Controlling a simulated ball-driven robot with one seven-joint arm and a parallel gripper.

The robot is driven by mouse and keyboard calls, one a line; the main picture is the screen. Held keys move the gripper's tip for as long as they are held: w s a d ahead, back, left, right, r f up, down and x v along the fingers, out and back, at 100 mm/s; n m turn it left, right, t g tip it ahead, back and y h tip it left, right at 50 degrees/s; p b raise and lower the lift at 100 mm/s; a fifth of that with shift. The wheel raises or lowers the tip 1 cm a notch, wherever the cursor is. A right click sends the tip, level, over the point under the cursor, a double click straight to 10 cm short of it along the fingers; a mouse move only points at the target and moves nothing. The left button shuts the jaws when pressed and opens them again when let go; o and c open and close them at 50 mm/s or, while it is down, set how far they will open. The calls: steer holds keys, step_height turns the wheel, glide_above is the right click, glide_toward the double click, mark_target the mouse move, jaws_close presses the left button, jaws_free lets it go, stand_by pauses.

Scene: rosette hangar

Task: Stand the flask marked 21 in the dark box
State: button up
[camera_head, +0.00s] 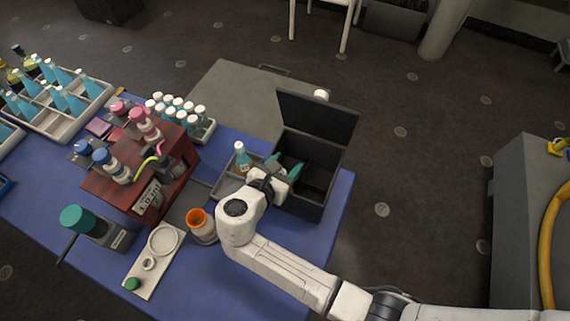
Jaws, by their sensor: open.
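A small flask (242,159) with pale blue liquid and a white cap stands upright in a shallow grey tray (222,187). It bears a label, too small to read for certain. The dark box (338,134) stands just to the right, its lid raised at the back and its inside in shadow. My gripper (284,166) is open, with its teal fingertips apart, at the left front part of the box's opening. I see nothing between the fingers. The flask is a little left of the gripper, apart from it. My wrist hides part of the tray and the box's front.
An orange-rimmed jar (202,226) stands left of my arm. A dark red bottle rack (172,182), a vial rack (206,131) and a tray of blue flasks (77,123) are farther left.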

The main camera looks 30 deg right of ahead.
steer(key=shift+w+r, duration=0.1)
steer(key=shift+r, duration=0.4)
steer(key=v, duration=1.2)
steer(key=shift+b, duration=0.45)
